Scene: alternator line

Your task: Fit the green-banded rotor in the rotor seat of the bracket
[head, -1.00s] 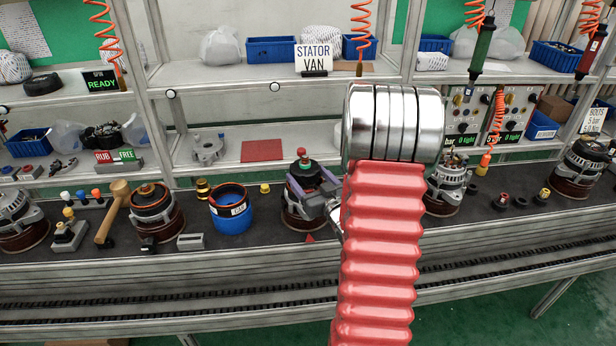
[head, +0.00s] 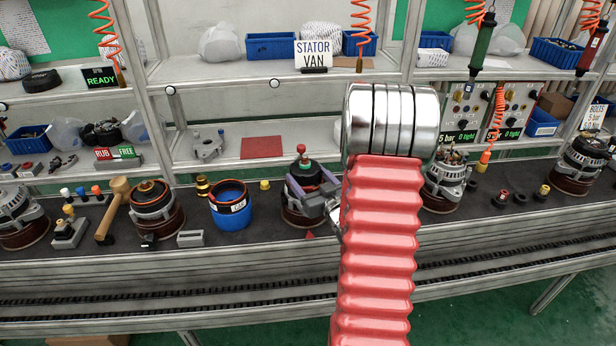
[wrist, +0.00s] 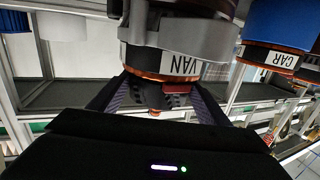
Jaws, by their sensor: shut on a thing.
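The green-banded rotor (head: 302,167), with a red top, stands upright in the middle of the bench in the head view. Below is the round bracket assembly (head: 297,212) on a brown base. I cannot tell whether the rotor is fully down in the seat. In the wrist view my gripper (wrist: 155,98) has a finger on each side of a dark part. A grey housing with a white VAN label (wrist: 186,67) and copper rim is close against it. My red arm hides the bench to the right.
A blue CAR stator (head: 229,210) stands left of the bracket, then a small grey block (head: 190,239) and another assembly (head: 155,208). More alternators (head: 446,182) stand to the right. The bench's front strip is mostly clear.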

